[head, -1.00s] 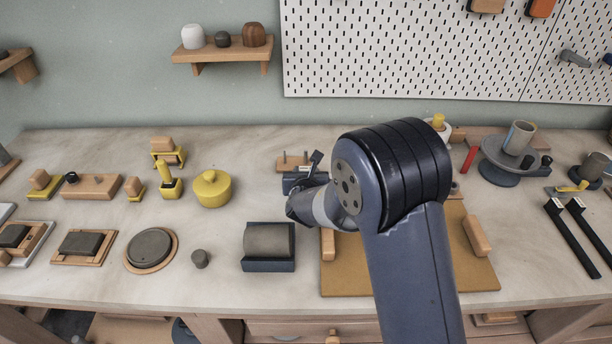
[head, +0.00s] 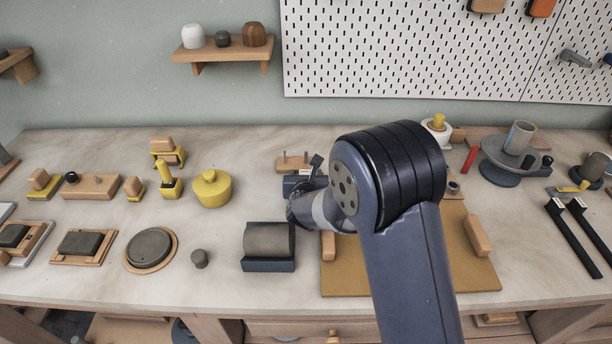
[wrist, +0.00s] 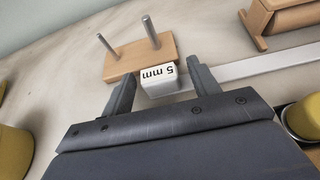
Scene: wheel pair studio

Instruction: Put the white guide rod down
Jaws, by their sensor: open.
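A white block marked "5 mm" (wrist: 158,76) sits between the two fingers of my gripper (wrist: 161,80) in the wrist view. A long pale flat bar (wrist: 268,63) runs right from beside it; the finger hides whether they join, and I cannot tell for sure that this is the white guide rod. The fingers stand apart on either side of the block, with a gap at the left finger. The block lies close to a wooden base with two metal pins (wrist: 140,58). In the head view my gripper (head: 304,180) is low over the bench and partly hidden by my arm.
In the head view a dark cradle with a grey cylinder (head: 268,243) stands in front of my gripper, and a yellow lidded pot (head: 211,189) stands to its left. A brown board (head: 400,282) lies to the right. Bare bench shows between the pot and the cradle.

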